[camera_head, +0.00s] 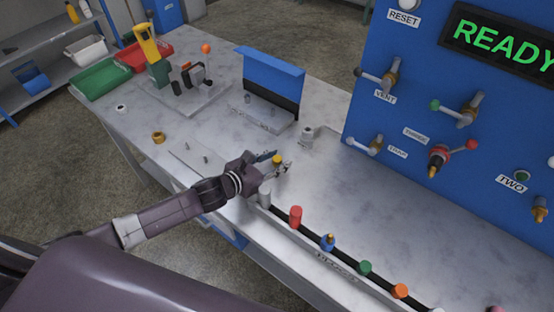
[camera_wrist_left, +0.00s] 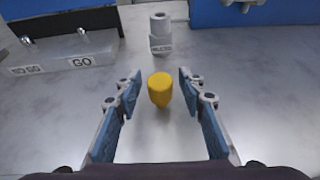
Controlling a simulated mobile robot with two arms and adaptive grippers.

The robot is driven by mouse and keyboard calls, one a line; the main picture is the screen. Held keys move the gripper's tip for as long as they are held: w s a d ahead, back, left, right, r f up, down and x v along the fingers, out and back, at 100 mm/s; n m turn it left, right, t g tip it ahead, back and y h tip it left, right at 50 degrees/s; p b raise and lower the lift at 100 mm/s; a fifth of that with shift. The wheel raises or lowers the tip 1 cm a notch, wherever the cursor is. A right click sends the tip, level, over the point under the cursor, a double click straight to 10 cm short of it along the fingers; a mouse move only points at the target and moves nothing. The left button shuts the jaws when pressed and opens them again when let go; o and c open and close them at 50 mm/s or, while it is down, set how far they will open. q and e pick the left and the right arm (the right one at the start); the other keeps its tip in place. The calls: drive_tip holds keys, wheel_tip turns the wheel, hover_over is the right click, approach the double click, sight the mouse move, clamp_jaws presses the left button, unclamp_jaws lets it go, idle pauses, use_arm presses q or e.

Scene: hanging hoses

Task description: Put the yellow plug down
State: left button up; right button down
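The yellow plug (camera_head: 277,160) is on the grey table, between the fingertips of my left gripper (camera_head: 277,166). In the left wrist view the yellow plug (camera_wrist_left: 160,89) stands upright, wide end up, with a clear gap to each finger. My left gripper (camera_wrist_left: 160,92) is open and touches the plug on neither side. The plug's lower tip seems to rest on the table, but the exact contact is hard to tell. My right gripper does not show.
A rack (camera_head: 331,267) of coloured plugs runs along the table's front edge. A small grey post (camera_head: 307,137) stands beyond the plug; the GO / NO GO block (camera_head: 262,116) is behind left. The blue panel (camera_head: 400,150) rises at right. The table between is clear.

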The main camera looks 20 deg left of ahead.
use_arm(q)
drive_tip(key=shift+r, duration=0.15)
drive_tip(key=b+v, duration=0.1)
drive_tip(key=v, duration=0.9)
drive_tip(key=shift+s+a, duration=0.1)
drive_tip(key=shift+s, duration=0.05)
drive_tip(key=shift+b+v, duration=0.3)
drive_tip(key=shift+v, duration=0.55)
drive_tip(key=shift+r, duration=0.1)
